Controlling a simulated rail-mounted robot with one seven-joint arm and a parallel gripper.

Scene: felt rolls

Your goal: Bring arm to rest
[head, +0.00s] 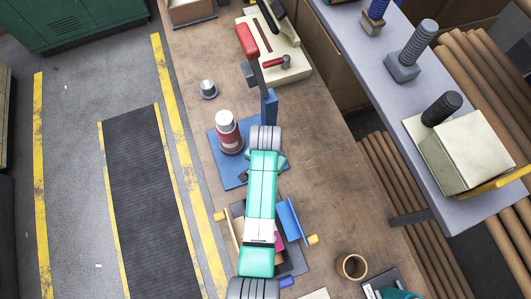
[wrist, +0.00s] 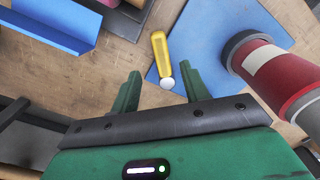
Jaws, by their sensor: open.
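My gripper (wrist: 160,88) shows in the wrist view with its two green fingers apart and nothing clasped between them. Past the fingertips a yellow-handled tool (wrist: 159,48) with a round white end lies on the table at the edge of a blue mat (wrist: 215,35). The white end appears between the fingers; I cannot tell the height gap. In the head view my teal arm reaches over the wooden table (head: 340,180), and its own links hide the gripper.
A red and white bottle (head: 229,135) stands on the blue mat (head: 235,178), close right of my gripper in the wrist view (wrist: 280,75). A blue-sided holder (head: 290,218) is beside my arm. A brown cup (head: 352,267) stands nearer. A grey shelf (head: 400,85) runs along the right.

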